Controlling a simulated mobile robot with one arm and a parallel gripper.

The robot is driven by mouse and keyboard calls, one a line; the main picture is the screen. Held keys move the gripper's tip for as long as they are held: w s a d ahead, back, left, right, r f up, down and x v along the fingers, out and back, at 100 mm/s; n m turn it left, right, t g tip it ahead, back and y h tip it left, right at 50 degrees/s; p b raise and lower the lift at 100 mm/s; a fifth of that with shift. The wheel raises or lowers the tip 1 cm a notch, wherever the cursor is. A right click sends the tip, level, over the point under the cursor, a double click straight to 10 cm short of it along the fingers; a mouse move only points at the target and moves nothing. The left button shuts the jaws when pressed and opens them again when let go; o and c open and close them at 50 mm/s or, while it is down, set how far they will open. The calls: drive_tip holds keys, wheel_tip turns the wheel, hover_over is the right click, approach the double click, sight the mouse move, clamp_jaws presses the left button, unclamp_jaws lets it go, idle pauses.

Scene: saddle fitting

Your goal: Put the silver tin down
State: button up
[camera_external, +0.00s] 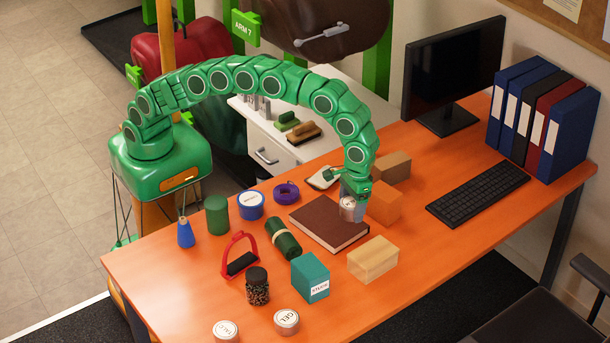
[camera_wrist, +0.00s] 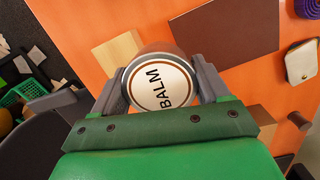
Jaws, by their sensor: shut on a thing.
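My gripper (camera_external: 353,211) is at the end of the green arm, pointing down over the desk. It is shut on a round silver tin (camera_external: 347,206), with one finger on each side. In the wrist view the tin's white lid (camera_wrist: 161,86) reads BALM and faces the camera between the grey fingers. In the external view the tin shows in front of the right part of the brown book (camera_external: 316,225). The tin's underside is hidden, and I cannot tell its exact height above the desk or book.
An orange block (camera_external: 383,203) and a pale wooden block (camera_external: 373,260) are close to the gripper. Two other silver-sided tins, GEL (camera_external: 286,321) and one (camera_external: 225,331), stand at the front edge. The orange desk (camera_external: 440,245) is clear between the pale block and the keyboard (camera_external: 478,194).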

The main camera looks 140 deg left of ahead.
sight(366, 247)
drive_tip(key=shift+w+a+f, duration=0.25)
drive_tip(key=shift+w+f, duration=0.25)
drive_tip(key=shift+w, duration=0.15)
drive_tip(key=w+f, duration=0.1)
drive_tip(key=f, duration=0.1)
drive_tip(key=w+a+f, duration=0.1)
drive_tip(key=f, duration=0.1)
drive_tip(key=shift+w, duration=0.35)
drive_tip(key=shift+w+a+f, duration=0.2)
drive_tip(key=shift+w+f, duration=0.05)
drive_tip(key=shift+w, duration=0.2)
drive_tip(key=shift+w+f, duration=0.1)
drive_tip(key=shift+f, duration=0.1)
drive_tip(key=shift+w+a+f, duration=0.1)
drive_tip(key=shift+w+f, duration=0.05)
drive_tip(key=shift+f, duration=1.6)
drive_tip(key=shift+f, duration=0.1)
drive_tip(key=o, duration=1.2)
drive_tip(key=shift+c, duration=0.2)
